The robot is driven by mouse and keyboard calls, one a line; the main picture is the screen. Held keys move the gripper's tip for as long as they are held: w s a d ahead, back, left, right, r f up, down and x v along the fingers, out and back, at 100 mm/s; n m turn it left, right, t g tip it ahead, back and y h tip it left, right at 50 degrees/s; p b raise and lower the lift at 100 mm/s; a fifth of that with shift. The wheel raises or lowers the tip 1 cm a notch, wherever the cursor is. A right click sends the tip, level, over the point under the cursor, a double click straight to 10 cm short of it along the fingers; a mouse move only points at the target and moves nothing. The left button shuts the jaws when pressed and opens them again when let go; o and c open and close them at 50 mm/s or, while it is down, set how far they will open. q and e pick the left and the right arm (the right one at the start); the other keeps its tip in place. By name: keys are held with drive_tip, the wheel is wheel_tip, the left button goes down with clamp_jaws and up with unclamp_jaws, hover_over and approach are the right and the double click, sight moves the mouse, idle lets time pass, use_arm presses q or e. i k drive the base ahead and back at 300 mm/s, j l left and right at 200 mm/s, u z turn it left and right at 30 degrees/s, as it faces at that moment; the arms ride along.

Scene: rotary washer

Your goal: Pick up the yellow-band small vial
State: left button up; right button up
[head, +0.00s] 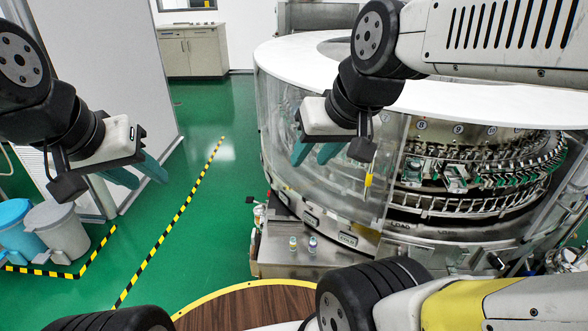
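Two small vials stand upright side by side on a steel ledge (275,262) at the front of the washer, the left vial (293,243) and the right vial (312,244). They are too small here for me to tell for sure which has the yellow band. My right gripper (313,155) hangs above and beyond them in the picture, in front of the washer's clear wall, with its teal fingers apart and nothing between them. My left gripper (139,176) is far to the left over the green floor, its teal fingers apart and empty. Neither touches a vial.
The round rotary washer (460,200) with a white top and clear panels fills the right side. A yellow-handled item (369,180) is on its wall. Blue (15,222) and grey (57,230) bins stand at the left. The green floor between is clear.

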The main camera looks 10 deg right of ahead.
sight(293, 244)
drive_tip(key=z, duration=1.55)
drive_tip(key=k+j+z, duration=0.1)
drive_tip(key=j+z, duration=0.3)
drive_tip(key=k+j+z, duration=0.15)
drive_tip(key=z, duration=0.25)
drive_tip(key=k+j+z, duration=0.2)
drive_tip(key=z, duration=0.25)
drive_tip(key=k+j, duration=0.45)
drive_tip(key=k, duration=0.15)
